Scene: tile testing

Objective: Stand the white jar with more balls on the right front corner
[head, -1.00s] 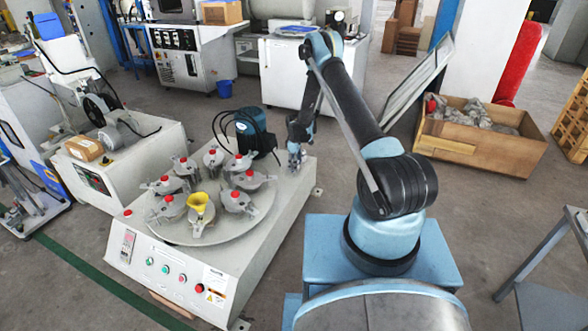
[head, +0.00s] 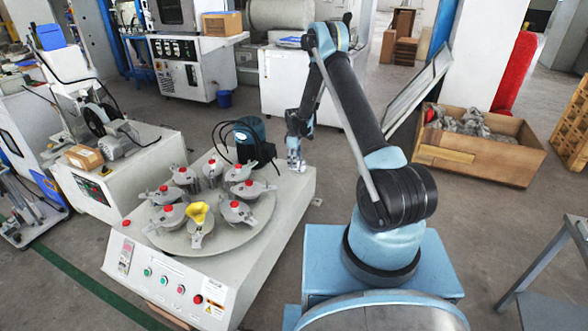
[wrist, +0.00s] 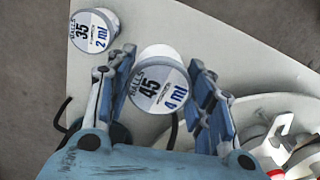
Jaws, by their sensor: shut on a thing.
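My gripper (wrist: 165,88) is shut on a white jar (wrist: 158,92) whose lid label reads "BALLS 45, 4 ml". The jar sits between the two fingers. A second white jar (wrist: 94,30), labelled "BALLS 35, 2 ml", stands on the pale machine top beside the left finger, apart from the held jar. In the head view my gripper (head: 295,152) is low over the far right part of the machine top (head: 270,205). The jars are too small there to tell apart, and I cannot tell whether the held jar touches the surface.
A round turntable (head: 232,228) carries several grey metal pots with red knobs and a yellow funnel (head: 198,213). A dark motor with black cables (head: 253,142) stands left of my gripper. The machine top is bare along its right side, down to the front control panel.

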